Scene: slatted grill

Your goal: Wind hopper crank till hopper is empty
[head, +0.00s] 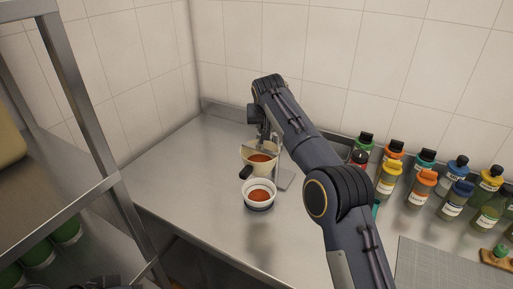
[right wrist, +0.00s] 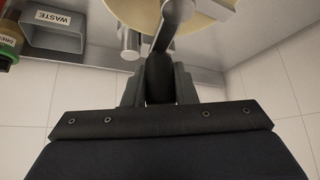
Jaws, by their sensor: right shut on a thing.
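The hopper (head: 247,152) is a cream funnel on a metal stand, with orange-red contents showing inside. A white bowl (head: 247,192) with orange-red contents stands in front of it on a dark round base. A grey crank arm (right wrist: 161,40) runs from the handle towards the cream hopper (right wrist: 200,18). My left gripper is not in view.
Several capped bottles (head: 422,184) stand along the right back. A grey mat (head: 440,268) lies at front right. A metal rack (head: 88,100) stands at left. A bin labelled WASTE (right wrist: 57,32) shows in the wrist view. The counter left of the bowl is clear.

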